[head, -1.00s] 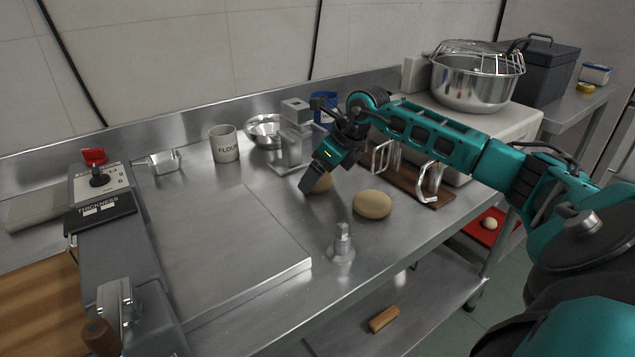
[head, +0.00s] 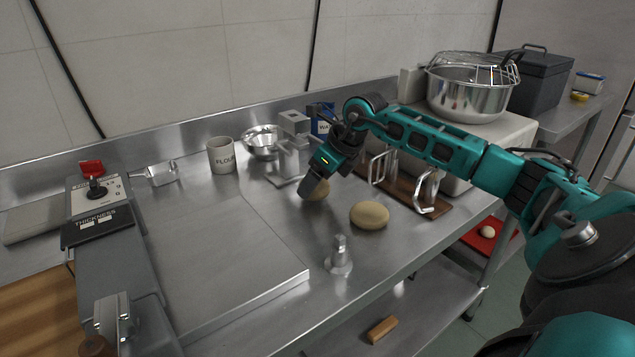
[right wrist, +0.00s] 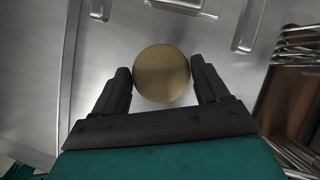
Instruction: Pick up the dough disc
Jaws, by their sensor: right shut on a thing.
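In the right wrist view the disc (right wrist: 162,73) sits between the two dark fingers of my right gripper (right wrist: 162,78), one at each side. The gripper is shut on it. I cannot tell whether the disc touches the counter. My left gripper is in neither view.
Another tan dough piece (head: 370,215) lies just right of the gripper. A small metal peg-like piece (head: 338,256) stands in front. A FLOUR mug (head: 221,155), a metal bowl (head: 262,141) and a board with metal handles (head: 408,190) are nearby. A flat steel plate (head: 220,255) lies left.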

